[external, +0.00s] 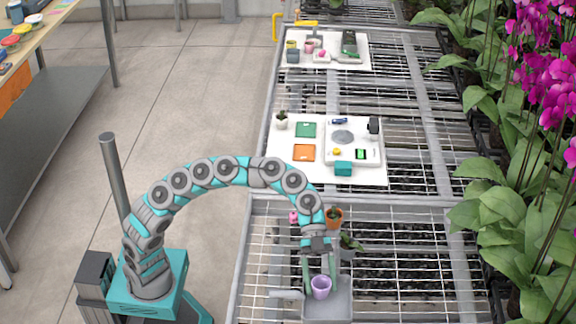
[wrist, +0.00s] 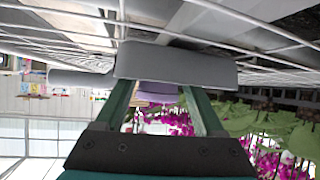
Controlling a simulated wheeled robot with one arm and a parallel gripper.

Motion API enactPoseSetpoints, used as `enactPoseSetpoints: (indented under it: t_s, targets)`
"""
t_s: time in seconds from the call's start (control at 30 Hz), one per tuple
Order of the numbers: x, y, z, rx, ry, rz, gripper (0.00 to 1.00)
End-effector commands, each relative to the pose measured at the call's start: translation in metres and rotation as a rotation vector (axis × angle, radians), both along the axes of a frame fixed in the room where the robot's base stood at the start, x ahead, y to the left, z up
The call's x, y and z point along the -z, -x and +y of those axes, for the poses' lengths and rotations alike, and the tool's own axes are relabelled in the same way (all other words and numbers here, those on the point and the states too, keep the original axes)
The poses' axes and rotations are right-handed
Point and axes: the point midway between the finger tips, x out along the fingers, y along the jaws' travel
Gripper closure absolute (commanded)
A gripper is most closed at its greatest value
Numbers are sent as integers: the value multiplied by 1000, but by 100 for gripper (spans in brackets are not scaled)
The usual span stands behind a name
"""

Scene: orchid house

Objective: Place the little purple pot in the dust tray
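The little purple pot (external: 321,288) is upright over the grey dust tray (external: 341,309), in the lower middle of the external view. My gripper (external: 321,284) points down with its two green fingers on either side of the pot, and it looks shut on it. In the wrist view, which is upside down, the pot (wrist: 158,92) shows between the fingers (wrist: 158,88). The grey wall of the tray (wrist: 175,62) hides part of the pot and the fingertips. I cannot tell whether the pot's base touches the tray floor.
The tray's handle (external: 287,294) points left on the wire bench. An orange pot with a plant (external: 334,219), a dark pot (external: 347,254) and a small pink thing (external: 293,217) stand just behind my gripper. A white board (external: 280,165) with several items lies farther back. Orchids (external: 540,200) line the right.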

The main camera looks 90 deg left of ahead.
Motion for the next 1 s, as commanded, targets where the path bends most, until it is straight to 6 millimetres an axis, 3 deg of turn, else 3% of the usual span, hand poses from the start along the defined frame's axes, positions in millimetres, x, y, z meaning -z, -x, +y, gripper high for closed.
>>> enactPoseSetpoints:
  t_s: [0.3, 0.8, 1.0]
  targets:
    - [-6, 0, 0, 1, 0, 0, 29]
    - [-49, 15, 79, -2, -1, -2, 29]
    - [-60, 19, 98, -1, 0, -2, 29]
